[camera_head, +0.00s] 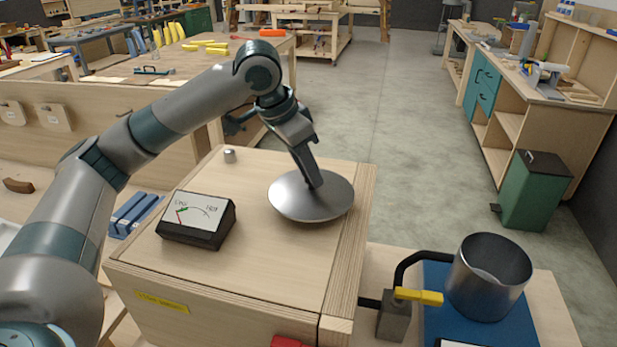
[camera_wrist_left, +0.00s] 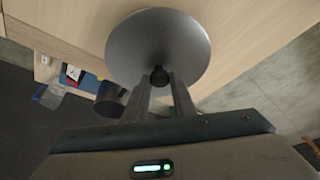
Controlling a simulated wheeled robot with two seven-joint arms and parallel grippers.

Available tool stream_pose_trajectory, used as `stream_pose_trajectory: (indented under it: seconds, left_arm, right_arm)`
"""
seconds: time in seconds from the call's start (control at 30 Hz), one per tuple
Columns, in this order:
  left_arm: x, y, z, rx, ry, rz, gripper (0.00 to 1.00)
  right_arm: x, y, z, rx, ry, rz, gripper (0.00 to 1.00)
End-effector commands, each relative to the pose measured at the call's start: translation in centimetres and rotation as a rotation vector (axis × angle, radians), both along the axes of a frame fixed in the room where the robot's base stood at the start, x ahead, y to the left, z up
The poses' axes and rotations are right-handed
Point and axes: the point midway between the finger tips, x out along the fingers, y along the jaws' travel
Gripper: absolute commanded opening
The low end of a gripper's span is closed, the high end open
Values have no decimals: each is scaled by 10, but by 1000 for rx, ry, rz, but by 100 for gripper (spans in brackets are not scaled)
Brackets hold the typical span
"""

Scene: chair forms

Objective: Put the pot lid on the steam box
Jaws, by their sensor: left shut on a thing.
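The pot lid (camera_head: 330,203) is a round grey metal disc over the right part of the steam box's top. The steam box (camera_head: 270,262) is a large pale wooden box with a yellow label on its front. My left gripper (camera_head: 316,184) reaches down from above and is shut on the lid's knob. In the left wrist view the lid (camera_wrist_left: 165,40) fills the upper middle, with its dark knob between the fingers (camera_wrist_left: 160,82). I cannot tell whether the lid touches the box top or hangs just above it. My right gripper is not in view.
A dial gauge (camera_head: 198,220) and a small metal cylinder (camera_head: 230,155) are on the box top. A metal pot (camera_head: 489,277) stands on a blue base at the right, beside a valve with a yellow handle (camera_head: 419,296). A green bin (camera_head: 536,190) stands further right.

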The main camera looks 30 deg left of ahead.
Motion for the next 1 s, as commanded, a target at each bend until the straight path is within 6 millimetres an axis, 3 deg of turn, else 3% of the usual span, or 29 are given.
stream_pose_trajectory:
  seconds: [0.2,0.63,0.67,0.73,1.0]
  left_arm:
    - [-1,0,-22,0,0,-1,0]
    - [0,0,-27,0,-1,-1,0]
    - [0,0,-27,0,-1,-1,28]
    - [0,0,-27,0,-1,-1,42]
    - [0,0,-27,0,-1,-1,42]
  right_arm:
    - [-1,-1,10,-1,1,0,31]
    - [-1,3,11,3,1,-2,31]
    - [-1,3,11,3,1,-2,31]
    - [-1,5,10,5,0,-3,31]
    - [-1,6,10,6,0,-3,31]
